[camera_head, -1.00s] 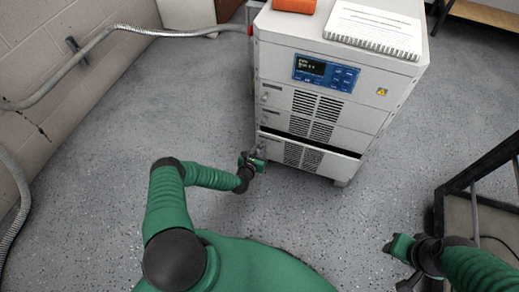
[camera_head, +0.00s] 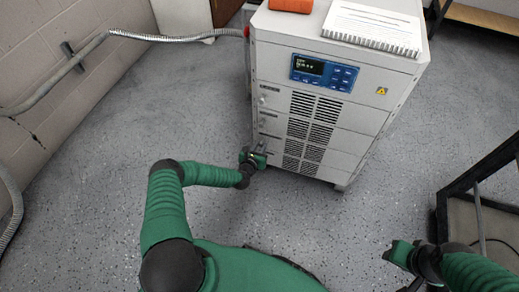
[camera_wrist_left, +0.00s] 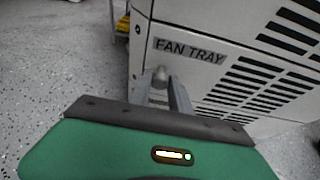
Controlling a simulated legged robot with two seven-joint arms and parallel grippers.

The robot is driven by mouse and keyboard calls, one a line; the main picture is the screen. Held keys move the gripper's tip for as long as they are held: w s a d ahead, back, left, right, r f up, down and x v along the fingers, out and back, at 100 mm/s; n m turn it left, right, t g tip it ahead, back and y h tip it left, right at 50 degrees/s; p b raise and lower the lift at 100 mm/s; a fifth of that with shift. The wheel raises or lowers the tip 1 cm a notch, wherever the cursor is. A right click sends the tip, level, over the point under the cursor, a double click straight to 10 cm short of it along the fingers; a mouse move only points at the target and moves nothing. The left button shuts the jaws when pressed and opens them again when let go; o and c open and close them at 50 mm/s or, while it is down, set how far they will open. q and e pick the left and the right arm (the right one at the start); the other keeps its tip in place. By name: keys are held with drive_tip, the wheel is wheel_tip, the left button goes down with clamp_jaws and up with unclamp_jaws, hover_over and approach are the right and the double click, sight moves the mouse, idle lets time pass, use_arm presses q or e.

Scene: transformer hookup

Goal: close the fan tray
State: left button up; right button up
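The fan tray (camera_head: 303,166) is the lowest drawer of the white cabinet, with a slotted front. It looks flush with the panels above, with no dark gap. In the left wrist view its front carries the label "FAN TRAY" (camera_wrist_left: 188,51). My left gripper (camera_head: 257,155) is at the left end of the tray front. In the left wrist view its fingers (camera_wrist_left: 161,80) close around a small round knob (camera_wrist_left: 160,72) on the tray. My right gripper (camera_head: 393,255) is low at the right, away from the cabinet; its fingers are too small to judge.
The cabinet (camera_head: 270,50) carries a display panel (camera_head: 324,72), an orange object (camera_head: 291,5) and a spiral notebook (camera_head: 372,29) on top. A dark-framed stand (camera_head: 478,180) is at the right. A conduit (camera_head: 75,65) runs along the left wall. The floor before the cabinet is clear.

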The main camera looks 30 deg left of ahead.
use_arm(q)
drive_tip(key=o, duration=0.4)
drive_tip(key=shift+w+a, duration=0.1)
drive_tip(key=shift+w, duration=0.05)
drive_tip(key=p+v, duration=0.6)
drive_tip(key=v, duration=1.1)
drive_tip(key=shift+f, duration=0.15)
